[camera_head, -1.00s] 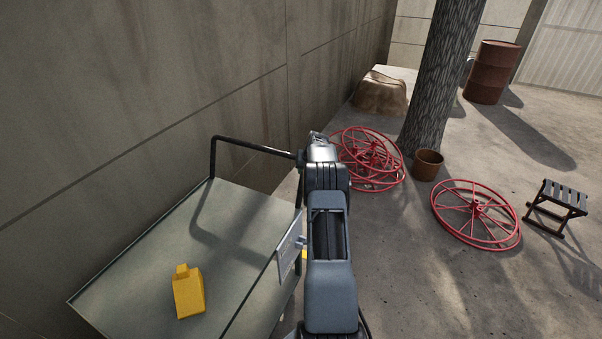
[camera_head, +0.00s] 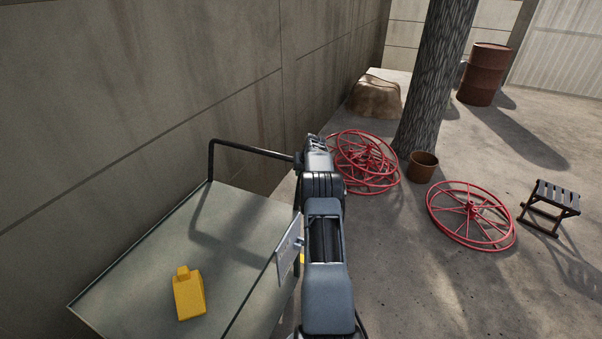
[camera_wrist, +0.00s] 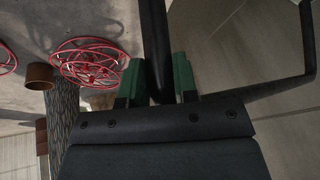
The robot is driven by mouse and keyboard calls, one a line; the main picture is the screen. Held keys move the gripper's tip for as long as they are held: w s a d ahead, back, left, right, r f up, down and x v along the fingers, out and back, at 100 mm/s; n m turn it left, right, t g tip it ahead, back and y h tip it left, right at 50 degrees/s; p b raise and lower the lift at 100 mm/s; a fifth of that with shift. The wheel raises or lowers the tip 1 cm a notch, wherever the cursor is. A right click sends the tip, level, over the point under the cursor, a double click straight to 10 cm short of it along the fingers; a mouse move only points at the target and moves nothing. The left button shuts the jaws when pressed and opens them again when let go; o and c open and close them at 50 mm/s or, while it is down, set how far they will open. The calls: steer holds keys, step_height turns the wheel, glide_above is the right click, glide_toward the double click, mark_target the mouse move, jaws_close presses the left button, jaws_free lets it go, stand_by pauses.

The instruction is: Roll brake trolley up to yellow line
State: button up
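The trolley (camera_head: 232,225) has a flat grey-green top and stands at the lower left of the head view, beside the wall. Its black tube handle (camera_head: 250,149) rises at its far end; in the wrist view the handle (camera_wrist: 155,35) runs between my green fingers. My gripper (camera_wrist: 159,75) appears shut on this bar, at the handle's right side. My arm hides part of the floor and the trolley's right side.
The concrete wall (camera_head: 150,80) runs close along the left. Red spoked wheels (camera_head: 365,160) lie ahead, with another (camera_head: 471,215) to the right. A brown pot (camera_head: 422,167), a tree trunk (camera_head: 432,90), a stool (camera_head: 550,205) and a rusty barrel (camera_head: 484,75) stand beyond. Floor at lower right is clear.

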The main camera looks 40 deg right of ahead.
steer(key=o, duration=0.3)
steer(key=shift+s+d, duration=0.15)
steer(key=shift+s, duration=0.05)
steer(key=shift+o, duration=1.3)
steer(key=shift+w, duration=0.1)
steer(key=shift+r, duration=0.1)
steer(key=shift+r, duration=0.35)
steer(key=v, duration=1.1)
steer(key=shift+a, duration=0.2)
